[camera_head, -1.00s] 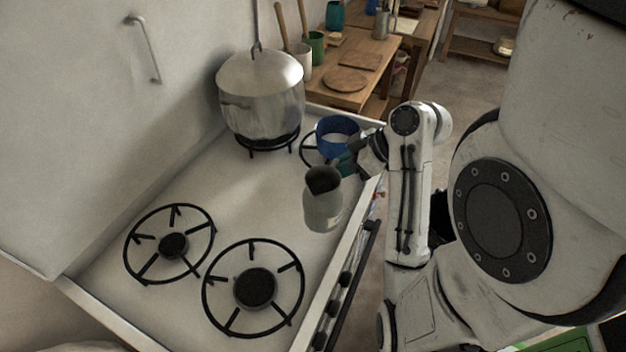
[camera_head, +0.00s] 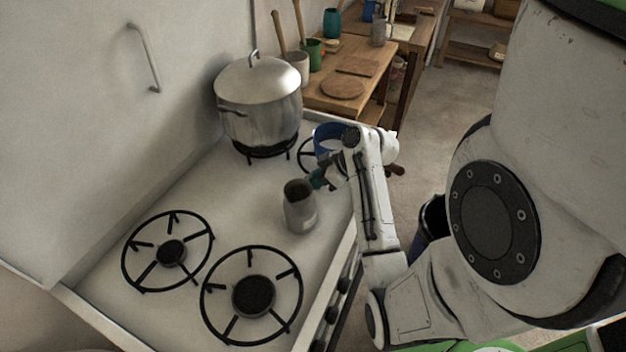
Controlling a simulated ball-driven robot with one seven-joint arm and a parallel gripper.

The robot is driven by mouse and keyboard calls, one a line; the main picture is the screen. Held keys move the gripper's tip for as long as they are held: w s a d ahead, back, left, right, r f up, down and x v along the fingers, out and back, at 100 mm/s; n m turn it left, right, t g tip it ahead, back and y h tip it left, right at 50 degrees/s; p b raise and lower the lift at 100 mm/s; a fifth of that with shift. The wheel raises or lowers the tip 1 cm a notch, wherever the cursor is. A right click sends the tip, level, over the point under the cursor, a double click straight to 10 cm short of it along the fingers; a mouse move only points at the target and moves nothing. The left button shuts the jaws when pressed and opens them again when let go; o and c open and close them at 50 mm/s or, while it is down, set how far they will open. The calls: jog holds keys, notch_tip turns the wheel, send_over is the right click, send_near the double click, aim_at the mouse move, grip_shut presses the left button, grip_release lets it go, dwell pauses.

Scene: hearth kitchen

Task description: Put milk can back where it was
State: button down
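The milk can (camera_head: 300,208), a grey metal can with a dark open mouth, is over the middle of the white stove top, in front of the large pot and behind the near burners. It looks close to upright. Its base is at or just above the surface; I cannot tell whether it touches. My gripper (camera_head: 317,181) reaches in from the right and meets the can's upper right side. It appears shut on the can there, though the fingertips are small and partly hidden.
A large lidded metal pot (camera_head: 258,103) stands on the back-left burner. A blue pot (camera_head: 325,142) on the far right burner is partly hidden by my arm. Two near burners (camera_head: 252,295) are empty. A wooden table (camera_head: 345,65) with boards and cups stands beyond the stove.

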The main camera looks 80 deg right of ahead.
jog(key=shift+f, duration=0.2)
jog(key=c, duration=1.1)
grip_release()
jog(key=v, duration=1.2)
